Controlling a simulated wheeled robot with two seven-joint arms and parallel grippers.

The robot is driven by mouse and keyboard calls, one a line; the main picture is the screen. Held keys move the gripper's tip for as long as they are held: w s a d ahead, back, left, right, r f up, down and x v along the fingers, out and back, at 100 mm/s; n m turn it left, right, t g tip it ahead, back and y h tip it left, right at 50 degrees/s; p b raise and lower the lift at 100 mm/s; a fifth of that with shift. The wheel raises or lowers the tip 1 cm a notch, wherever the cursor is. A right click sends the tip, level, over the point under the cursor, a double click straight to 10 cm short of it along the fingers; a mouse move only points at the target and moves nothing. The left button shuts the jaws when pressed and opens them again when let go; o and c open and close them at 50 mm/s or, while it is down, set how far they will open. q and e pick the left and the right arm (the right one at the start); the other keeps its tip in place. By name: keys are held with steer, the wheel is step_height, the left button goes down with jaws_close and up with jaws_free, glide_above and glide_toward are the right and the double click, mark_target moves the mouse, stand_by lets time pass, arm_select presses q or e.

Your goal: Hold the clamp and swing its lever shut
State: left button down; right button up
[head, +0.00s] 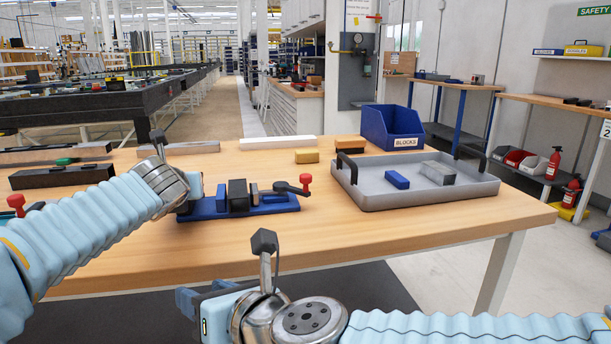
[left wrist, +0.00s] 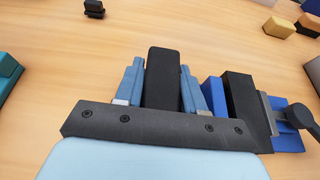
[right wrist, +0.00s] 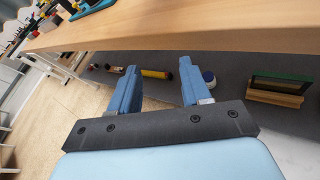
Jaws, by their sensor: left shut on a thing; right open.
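The clamp (head: 262,206) has a blue base and black blocks and lies on the wooden table. Its dark lever (head: 290,188) ends in a red knob (head: 305,181) at the right end; the lever lies low, and I cannot tell how far it has swung. My left gripper (head: 188,197) is at the clamp's left end. In the left wrist view its fingers (left wrist: 163,88) are shut on a black block (left wrist: 163,78), with the blue base (left wrist: 214,95) just to the right. My right gripper (right wrist: 157,90) is open and empty, low in front of the table's front edge.
A grey tray (head: 375,195) with a blue block and a grey block stands right of the clamp. Behind are a blue bin (head: 393,128), a yellow block (head: 307,156) and a white bar (head: 277,142). Dark bars lie at the left. The table front is clear.

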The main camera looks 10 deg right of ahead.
steer(key=w+d+r+m+t+h, duration=0.3)
steer(key=d+r, duration=0.5)
steer(key=w+d+r+m+t+h, duration=0.2)
steer(key=d+r+m+t+h, duration=0.1)
steer(key=d+r, duration=0.5)
steer(key=n+h, duration=0.1)
steer(key=h, duration=0.2)
glide_toward(307, 177)
steer(key=shift+n, duration=0.3)
steer(key=w, duration=1.1)
steer(key=shift+w+d+f, duration=0.15)
steer(key=shift+d+f, duration=0.05)
steer(key=shift+d, duration=0.05)
steer(key=shift+r, duration=0.1)
jaws_close()
